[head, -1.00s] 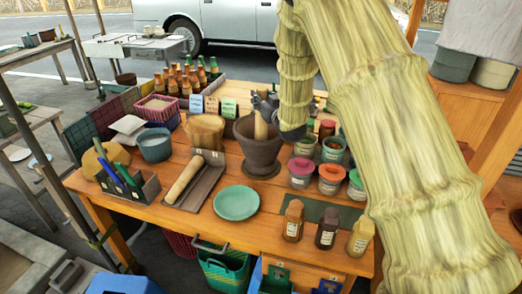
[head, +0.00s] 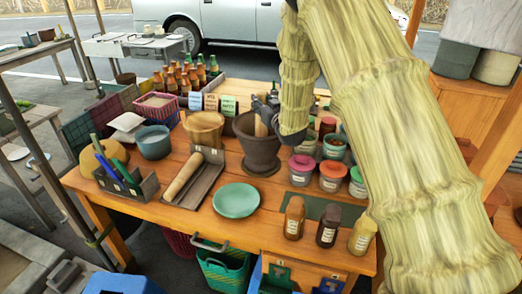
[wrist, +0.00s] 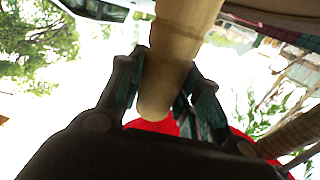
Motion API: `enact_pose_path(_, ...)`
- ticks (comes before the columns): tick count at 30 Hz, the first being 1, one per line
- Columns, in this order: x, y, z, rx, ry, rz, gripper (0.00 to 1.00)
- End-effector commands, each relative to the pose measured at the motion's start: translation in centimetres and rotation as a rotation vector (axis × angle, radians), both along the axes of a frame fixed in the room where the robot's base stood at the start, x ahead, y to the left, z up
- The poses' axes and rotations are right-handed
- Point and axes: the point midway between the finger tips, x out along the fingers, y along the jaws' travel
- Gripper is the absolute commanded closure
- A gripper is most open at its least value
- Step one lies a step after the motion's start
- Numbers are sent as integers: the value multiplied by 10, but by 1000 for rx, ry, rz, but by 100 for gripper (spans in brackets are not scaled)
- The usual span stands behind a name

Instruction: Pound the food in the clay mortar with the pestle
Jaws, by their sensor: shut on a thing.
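The dark clay mortar (head: 260,155) stands upright near the middle of the wooden table in the head view. My gripper (head: 264,108) is just above its rim, shut on the light wooden pestle (head: 261,128). The pestle is nearly upright, with its lower end hidden inside the mortar. In the wrist view the pestle (wrist: 178,60) runs between the two fingers of my gripper (wrist: 165,85), with one rounded end showing. The food in the mortar is hidden by the wall. I cannot tell whether the pestle touches the bottom.
Lidded jars (head: 302,170) stand close to the mortar's right. A wooden bowl (head: 204,128) and a grey tray (head: 208,178) with a wooden roller are to its left. A green plate (head: 236,200) lies in front. Small bottles (head: 294,217) line the front edge.

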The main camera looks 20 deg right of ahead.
Motion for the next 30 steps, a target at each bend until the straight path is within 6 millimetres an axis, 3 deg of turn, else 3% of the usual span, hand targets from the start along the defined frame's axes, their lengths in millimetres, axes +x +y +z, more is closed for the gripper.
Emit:
enact_pose_path(4,0,0,2,0,-2,0,100)
enact_pose_path(5,0,0,2,0,-2,0,62)
enact_pose_path(9,0,0,1,0,-1,0,41)
enact_pose_path(21,-5,-1,0,0,0,0,41)
enact_pose_path(30,-49,-6,0,1,2,0,41)
